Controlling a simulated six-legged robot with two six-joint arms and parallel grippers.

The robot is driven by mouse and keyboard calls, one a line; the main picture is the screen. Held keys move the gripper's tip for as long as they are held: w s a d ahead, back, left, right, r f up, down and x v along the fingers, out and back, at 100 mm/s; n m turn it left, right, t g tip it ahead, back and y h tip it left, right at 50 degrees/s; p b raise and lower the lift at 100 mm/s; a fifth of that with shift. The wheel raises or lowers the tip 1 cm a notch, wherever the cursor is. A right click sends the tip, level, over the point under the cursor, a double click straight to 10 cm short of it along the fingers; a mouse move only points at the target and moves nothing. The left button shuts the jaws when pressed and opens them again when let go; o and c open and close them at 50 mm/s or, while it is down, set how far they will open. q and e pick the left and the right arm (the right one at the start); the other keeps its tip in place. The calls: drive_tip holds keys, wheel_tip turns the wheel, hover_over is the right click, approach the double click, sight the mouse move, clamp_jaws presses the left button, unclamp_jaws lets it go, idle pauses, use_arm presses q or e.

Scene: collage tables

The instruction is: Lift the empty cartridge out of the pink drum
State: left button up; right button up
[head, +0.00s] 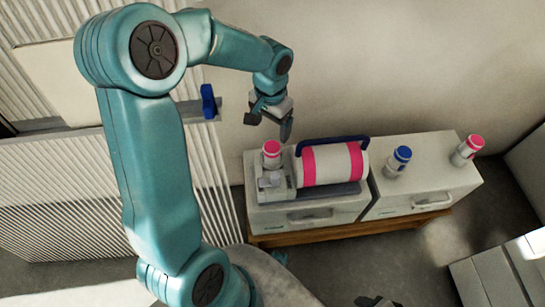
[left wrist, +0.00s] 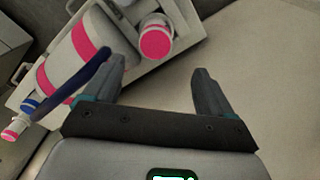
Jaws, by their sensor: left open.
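The pink drum (head: 330,165) is a white cylinder with two pink bands and a dark blue handle, lying on a grey-white unit. It also shows at upper left in the left wrist view (left wrist: 62,66). A pink-capped white cartridge (head: 271,153) stands upright in a holder at the drum's left end; its pink cap (left wrist: 156,43) shows beyond my fingertips in the left wrist view. My left gripper (head: 268,119) is open and empty, above and apart from that cartridge. I cannot tell whether the cartridge is empty. My right gripper is not clearly in view.
A blue-capped cartridge (head: 399,161) and a tilted pink-capped cartridge (head: 467,150) are on the right-hand unit (head: 445,178). Both units stand on a wooden table (head: 340,232) against the wall. A blue item (head: 208,101) sits on a grey ledge at left.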

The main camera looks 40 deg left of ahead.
sight(272, 146)
use_arm(q)
wheel_tip(272, 146, down, 6)
drive_tip(key=shift+s+d+r+b, duration=0.1)
drive_tip(key=shift+d+b, duration=0.05)
drive_tip(key=shift+b, duration=0.3)
drive_tip(key=f, duration=0.1)
drive_tip(key=f+b, duration=0.1)
drive_tip(key=f, duration=0.2)
drive_tip(key=shift+s+d+f, duration=0.2)
drive_tip(key=shift+d+f, duration=0.05)
drive_tip(key=shift+d, duration=0.05)
drive_tip(key=shift+w+f, duration=0.1)
drive_tip(key=shift+f, duration=0.35)
drive_tip(key=shift+r, duration=0.1)
drive_tip(key=c, duration=1.2)
